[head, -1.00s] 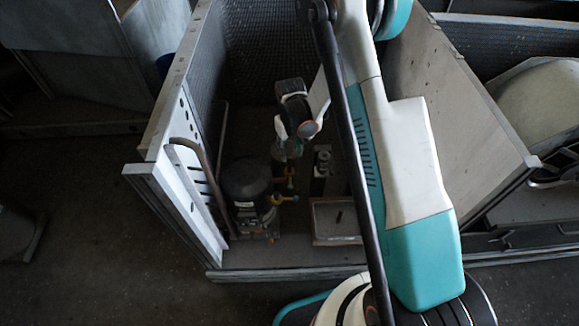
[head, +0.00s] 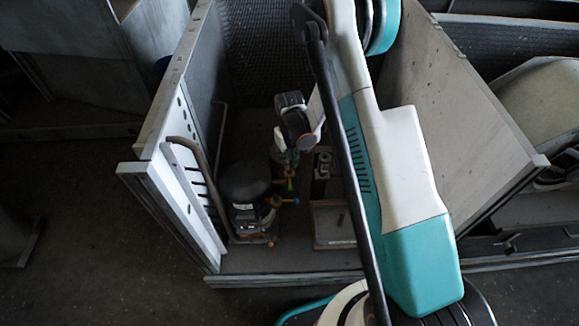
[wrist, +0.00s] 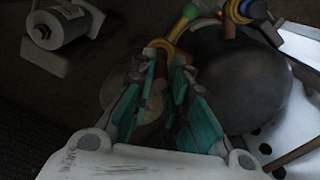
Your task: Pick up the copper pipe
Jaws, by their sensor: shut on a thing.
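The copper pipe (wrist: 158,75) is a short brown length between my fingers in the wrist view. Its upper end meets a yellow fitting (wrist: 160,45), and its lower part is hidden by the fingers and shadow. My gripper (wrist: 166,68) is shut on it, with a teal finger on either side. In the head view my gripper (head: 287,157) is down inside the open housing, just behind the coloured fittings (head: 287,190) and beside the black compressor (head: 244,182). The copper pipe cannot be made out clearly there.
The dark compressor dome (wrist: 245,85) sits close to my right finger. A grey cylinder (wrist: 62,28) on a bracket stands at upper left. A shallow tray (head: 333,241) lies at the housing front. The white slotted panel (head: 190,190) and slanted right wall (head: 455,120) bound the space.

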